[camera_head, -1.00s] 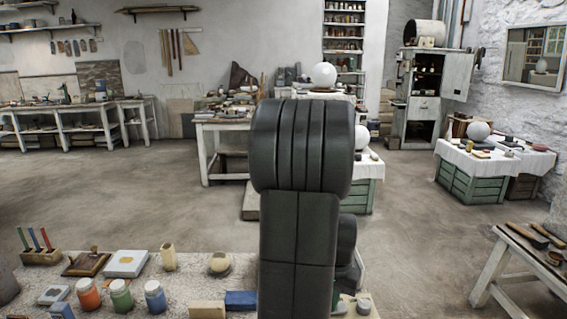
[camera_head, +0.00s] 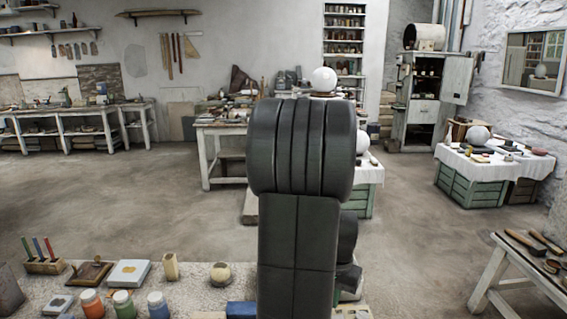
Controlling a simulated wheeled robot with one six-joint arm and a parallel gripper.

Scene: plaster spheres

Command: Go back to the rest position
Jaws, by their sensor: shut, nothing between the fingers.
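My arm (camera_head: 300,200) stands upright in the middle of the head view, its dark grey links filling the centre. A smaller dark part of my arm (camera_head: 347,262) shows behind its right side. My gripper is not seen; it seems hidden behind the arm. White plaster spheres show in the room: one on the far table (camera_head: 324,80), one partly behind my arm (camera_head: 362,141), and one on the right table (camera_head: 478,137).
A wooden table (camera_head: 497,262) stands at the right. The floor between is clear.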

